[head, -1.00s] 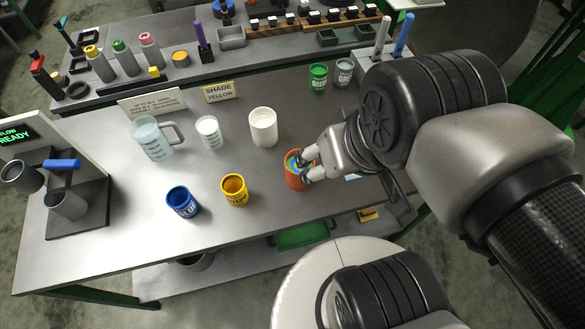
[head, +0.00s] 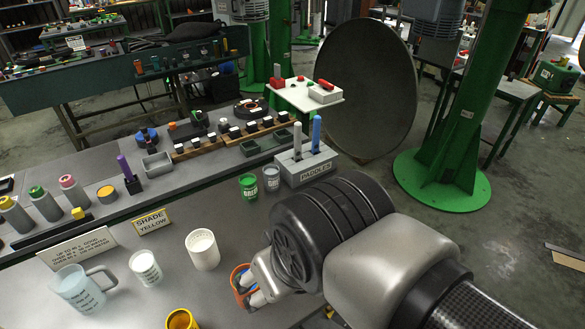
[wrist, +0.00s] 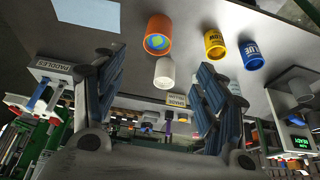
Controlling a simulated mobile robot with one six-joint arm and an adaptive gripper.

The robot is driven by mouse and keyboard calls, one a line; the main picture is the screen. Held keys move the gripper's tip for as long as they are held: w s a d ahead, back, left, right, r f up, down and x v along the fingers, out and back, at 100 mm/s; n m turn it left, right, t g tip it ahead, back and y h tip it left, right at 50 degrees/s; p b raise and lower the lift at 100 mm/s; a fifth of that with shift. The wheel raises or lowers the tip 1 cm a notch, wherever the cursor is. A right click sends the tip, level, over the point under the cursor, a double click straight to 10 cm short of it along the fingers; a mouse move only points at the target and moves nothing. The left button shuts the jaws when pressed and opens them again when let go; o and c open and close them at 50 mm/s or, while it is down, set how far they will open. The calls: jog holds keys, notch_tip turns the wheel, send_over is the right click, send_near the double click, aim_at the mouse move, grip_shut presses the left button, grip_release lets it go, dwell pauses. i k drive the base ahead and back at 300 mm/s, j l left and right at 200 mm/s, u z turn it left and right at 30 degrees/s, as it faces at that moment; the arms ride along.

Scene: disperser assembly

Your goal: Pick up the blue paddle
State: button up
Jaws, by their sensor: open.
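The blue paddle (head: 317,133) stands upright in a grey block labelled PADDLES (head: 306,169), beside a pale grey paddle (head: 297,141), at the table's far right. In the wrist view the blue paddle (wrist: 39,96) and the block (wrist: 52,67) show at the left, upside down and outside my fingers. My gripper (wrist: 163,64) is open, with nothing between its fingers. In the head view it is below and left of the block, over or beside the orange can (head: 237,276), which it partly hides. The fingertips are mostly hidden in the head view.
A white cup (head: 203,250), a beaker (head: 146,267), a jug (head: 78,289) and a yellow can (head: 181,319) stand farther left. My arm covers the table's right front.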

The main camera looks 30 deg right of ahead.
aim_at(316, 126)
jog(key=l+z, duration=0.15)
jog(key=z, duration=1.5)
jog(key=i+l+z, duration=0.5)
jog(key=i+l, duration=0.15)
jog(key=l, duration=0.25)
jog(key=i+l+z, duration=0.45)
jog(key=i+l, duration=0.3)
jog(key=i+u, duration=1)
jog(key=i+l+u, duration=0.35)
jog(key=u, duration=0.15)
jog(key=i+j+u, duration=0.2)
jog(key=u, duration=0.25)
jog(key=i+j+u, duration=0.1)
jog(key=i+u, duration=0.15)
jog(key=u, duration=0.25)
jog(key=i+u, duration=0.2)
jog(key=u, duration=0.25)
jog(key=i+u, duration=0.25)
jog(key=u, duration=0.2)
jog(key=i+l+u, duration=0.15)
jog(key=u, duration=0.35)
jog(key=i+u, duration=0.25)
jog(key=i+l+u, duration=0.15)
jog(key=i+u, duration=0.15)
jog(key=i, duration=0.15)
